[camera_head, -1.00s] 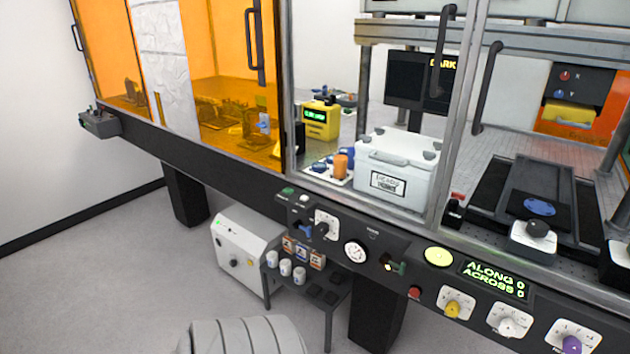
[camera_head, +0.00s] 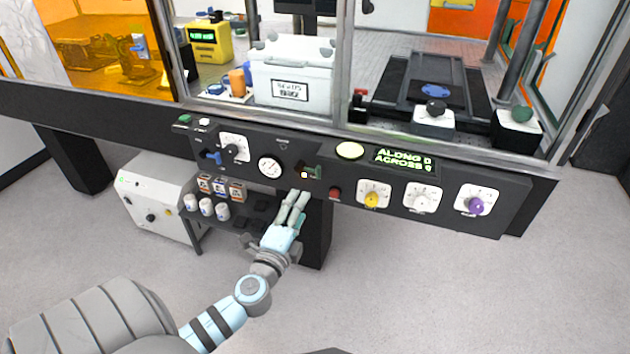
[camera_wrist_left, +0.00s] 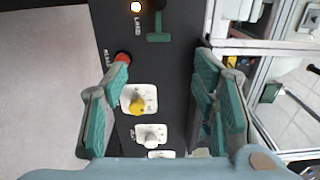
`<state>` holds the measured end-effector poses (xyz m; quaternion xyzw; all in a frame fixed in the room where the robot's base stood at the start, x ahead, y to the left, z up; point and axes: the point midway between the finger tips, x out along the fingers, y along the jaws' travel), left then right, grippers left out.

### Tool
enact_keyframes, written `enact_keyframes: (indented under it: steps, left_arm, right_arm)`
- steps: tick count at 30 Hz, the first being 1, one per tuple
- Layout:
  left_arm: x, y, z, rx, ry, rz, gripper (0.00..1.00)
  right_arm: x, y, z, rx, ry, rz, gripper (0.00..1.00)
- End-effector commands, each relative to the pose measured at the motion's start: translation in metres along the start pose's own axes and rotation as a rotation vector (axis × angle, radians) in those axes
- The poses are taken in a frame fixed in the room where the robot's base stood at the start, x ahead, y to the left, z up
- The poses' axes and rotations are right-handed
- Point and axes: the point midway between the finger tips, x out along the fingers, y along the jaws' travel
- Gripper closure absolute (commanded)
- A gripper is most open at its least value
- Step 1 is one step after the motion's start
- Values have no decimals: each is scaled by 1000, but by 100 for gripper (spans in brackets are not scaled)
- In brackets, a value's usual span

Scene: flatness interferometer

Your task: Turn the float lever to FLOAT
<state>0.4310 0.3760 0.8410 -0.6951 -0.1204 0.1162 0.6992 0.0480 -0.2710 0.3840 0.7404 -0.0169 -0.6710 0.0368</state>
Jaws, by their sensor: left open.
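A green T-shaped lever (camera_head: 311,172), which I take to be the float lever, is on the dark front panel (camera_head: 250,183). In the left wrist view the green lever (camera_wrist_left: 159,38) shows at the top, beside a lit lamp (camera_wrist_left: 135,6) whose label seems to read LANDED. A FLOAT mark is not readable. My left gripper (camera_head: 298,198) is just below the lever in the head view, its fingers pointing up to the panel. In the left wrist view the gripper (camera_wrist_left: 162,62) is open and empty, the lever beyond its fingertips. My right gripper is out of view.
A red button (camera_head: 335,193), yellow knob (camera_head: 373,198), white knob (camera_head: 422,201) and purple knob (camera_head: 474,204) are to the right. A small shelf (camera_head: 262,205) stands below.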

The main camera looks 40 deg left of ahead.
Motion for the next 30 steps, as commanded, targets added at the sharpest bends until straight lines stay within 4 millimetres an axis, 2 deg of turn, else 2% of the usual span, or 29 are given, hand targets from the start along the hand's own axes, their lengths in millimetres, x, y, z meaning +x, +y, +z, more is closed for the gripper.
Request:
enact_keyframes:
  steps: [9,12,17,24,26,30]
  left_arm:
    - [90,0,0,-4,-2,1,47]
    - [110,1,0,-4,-1,2,47]
    - [125,1,0,-4,0,4,47]
    - [127,1,0,-4,1,5,47]
    - [127,1,0,-4,1,5,55]
    - [126,1,0,-4,1,5,77]
  right_arm:
    - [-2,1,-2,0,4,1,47]
    - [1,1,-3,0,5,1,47]
    - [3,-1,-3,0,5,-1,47]
    - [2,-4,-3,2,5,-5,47]
    - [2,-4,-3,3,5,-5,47]
    - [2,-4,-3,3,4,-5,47]
